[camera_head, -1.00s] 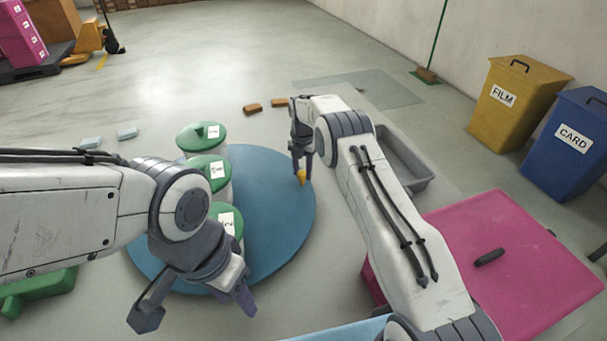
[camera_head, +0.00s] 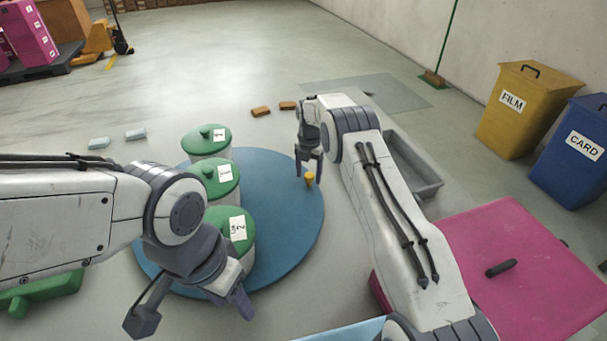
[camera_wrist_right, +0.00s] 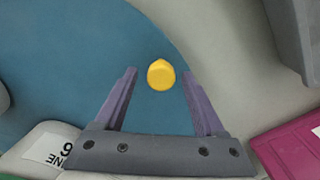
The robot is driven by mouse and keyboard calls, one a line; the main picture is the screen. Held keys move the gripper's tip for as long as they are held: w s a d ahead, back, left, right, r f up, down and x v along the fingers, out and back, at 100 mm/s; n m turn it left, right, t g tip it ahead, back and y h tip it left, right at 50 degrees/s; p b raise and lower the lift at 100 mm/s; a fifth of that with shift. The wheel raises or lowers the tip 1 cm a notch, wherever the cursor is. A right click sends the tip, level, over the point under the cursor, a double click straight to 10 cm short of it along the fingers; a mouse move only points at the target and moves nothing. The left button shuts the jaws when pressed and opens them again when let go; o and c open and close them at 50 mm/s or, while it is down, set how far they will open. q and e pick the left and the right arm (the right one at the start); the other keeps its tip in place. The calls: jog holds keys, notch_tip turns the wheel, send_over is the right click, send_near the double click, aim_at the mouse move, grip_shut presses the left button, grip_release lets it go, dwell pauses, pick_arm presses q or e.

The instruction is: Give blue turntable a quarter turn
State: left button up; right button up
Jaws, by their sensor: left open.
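The blue turntable (camera_head: 282,221) is a flat round disc on the floor in the middle of the head view. A small yellow peg (camera_head: 309,178) stands near its right edge. My right gripper (camera_head: 309,170) is open just above the peg; in the right wrist view the peg (camera_wrist_right: 161,74) shows between the fingertips, touching neither. Three green-lidded canisters, the far one (camera_head: 206,138), the middle one (camera_head: 218,175) and the near one (camera_head: 226,222), stand on the turntable's left half. My left gripper (camera_head: 192,312) is open and empty at the near left; its arm hides part of the disc.
A grey tray (camera_head: 425,185) and a magenta box (camera_head: 520,270) lie to the right. Yellow FILM (camera_head: 520,120) and blue CARD (camera_head: 570,165) bins stand farther right. Orange blocks (camera_head: 261,111) and pale blocks (camera_head: 99,143) lie behind. A green object (camera_head: 42,292) is at the near left.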

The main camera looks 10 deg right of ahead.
notch_tip(320, 180, up, 10)
jog(key=shift+r, duration=0.25)
dwell(0.3)
dwell(0.4)
